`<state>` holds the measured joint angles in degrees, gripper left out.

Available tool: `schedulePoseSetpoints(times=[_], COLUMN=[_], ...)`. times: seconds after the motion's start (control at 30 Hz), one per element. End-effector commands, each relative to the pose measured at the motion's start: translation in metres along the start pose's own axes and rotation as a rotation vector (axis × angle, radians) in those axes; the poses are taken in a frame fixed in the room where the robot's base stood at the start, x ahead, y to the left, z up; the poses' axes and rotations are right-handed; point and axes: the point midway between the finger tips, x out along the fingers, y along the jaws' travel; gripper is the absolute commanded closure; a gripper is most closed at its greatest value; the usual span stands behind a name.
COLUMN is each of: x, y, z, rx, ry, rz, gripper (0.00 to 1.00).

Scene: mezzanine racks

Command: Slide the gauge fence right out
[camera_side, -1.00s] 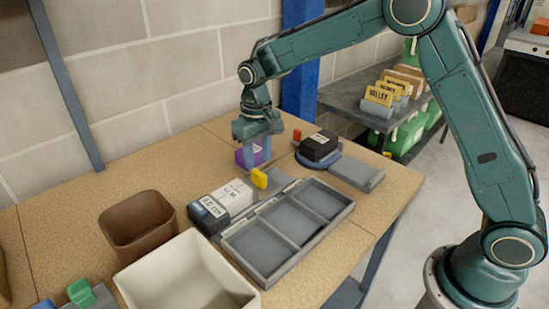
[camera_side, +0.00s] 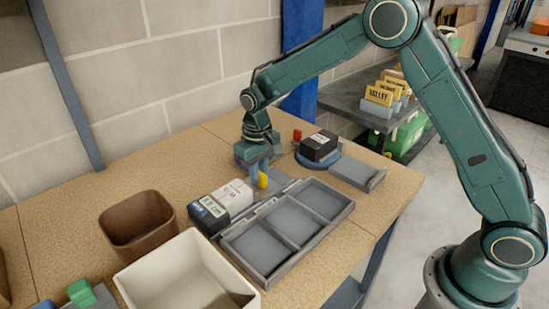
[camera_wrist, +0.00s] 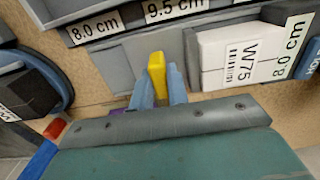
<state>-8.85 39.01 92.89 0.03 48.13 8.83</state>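A yellow upright tab (camera_side: 263,181) stands at the back edge of the grey three-bay tray (camera_side: 228,250), beside a flat grey plate. I take the tab to be part of the gauge fence. In the wrist view, the yellow tab (camera_wrist: 157,72) stands between my two fingers, in front of the grey plate (camera_wrist: 118,62). My gripper (camera_side: 262,183) is low at the tray with one finger on each side of the tab. The fingers lie very close to the tab; whether they press on it is not clear. The plate's lower edge is partly hidden.
White and dark labelled boxes (camera_side: 232,196) stand left of the tab. A purple item (camera_side: 240,161) is partly hidden behind my gripper. A black block (camera_side: 319,146) sits on a round blue base at right. A brown bin (camera_side: 137,222) and a cream bin (camera_side: 185,278) stand at front left.

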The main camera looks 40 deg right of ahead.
Motion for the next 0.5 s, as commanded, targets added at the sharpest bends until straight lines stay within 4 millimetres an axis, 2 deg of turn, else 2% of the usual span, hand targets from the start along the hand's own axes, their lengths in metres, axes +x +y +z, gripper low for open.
schedulePoseSetpoints(times=[0.27, 0.37, 0.5], x=[0.0, -0.001, -0.001], y=[0.002, 0.01, 0.031], z=[0.0, 0.0, -0.001], rx=[0.001, 0.002, 0.005], ry=[0.0, 0.0, 0.001], rz=[0.0, 0.0, 0.0], gripper=[1.0, 1.0, 1.0])
